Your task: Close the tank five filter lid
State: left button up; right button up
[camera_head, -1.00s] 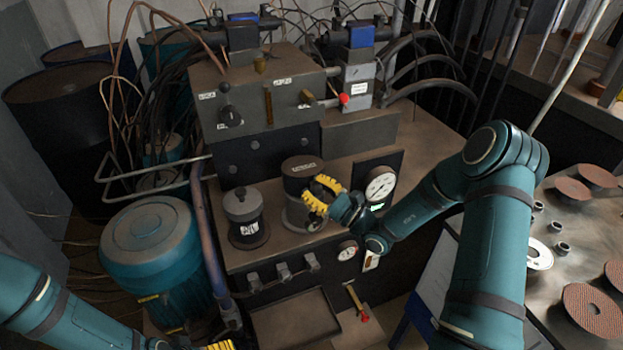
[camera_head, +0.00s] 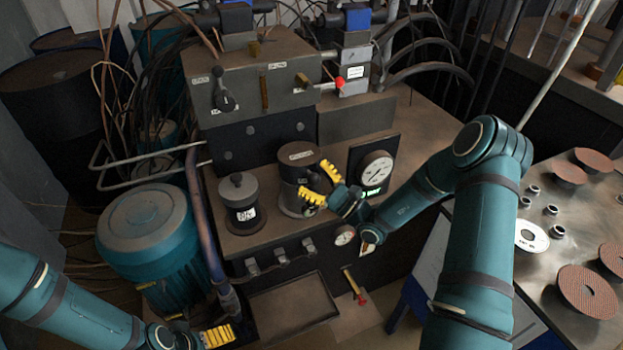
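A filter canister with a dark lid (camera_head: 300,156) and a label on top stands on the machine's ledge. Its lower body (camera_head: 291,199) is grey. The lid appears to sit on the body, but I cannot tell whether it is fully closed. My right gripper (camera_head: 322,184) is at the canister's right front side, its yellow fingers spread apart with nothing between them. I cannot tell whether a fingertip touches the canister. My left gripper (camera_head: 217,336) is low at the bottom edge, away from the canister. Only a yellow finger pad shows clearly, and its opening is unclear.
A pressure gauge (camera_head: 376,169) is to the right. The valve block (camera_head: 250,80) rises behind. A teal motor (camera_head: 155,240) stands at left. The side table (camera_head: 535,280) holds discs and nuts.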

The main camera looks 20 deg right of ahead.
jog(key=shift+a, duration=0.1)
dwell(0.3)
jog(key=shift+s+f, duration=0.15)
jog(key=v, duration=1.1)
jog(key=shift+s+d, duration=0.2)
jog(key=shift+d, duration=0.15)
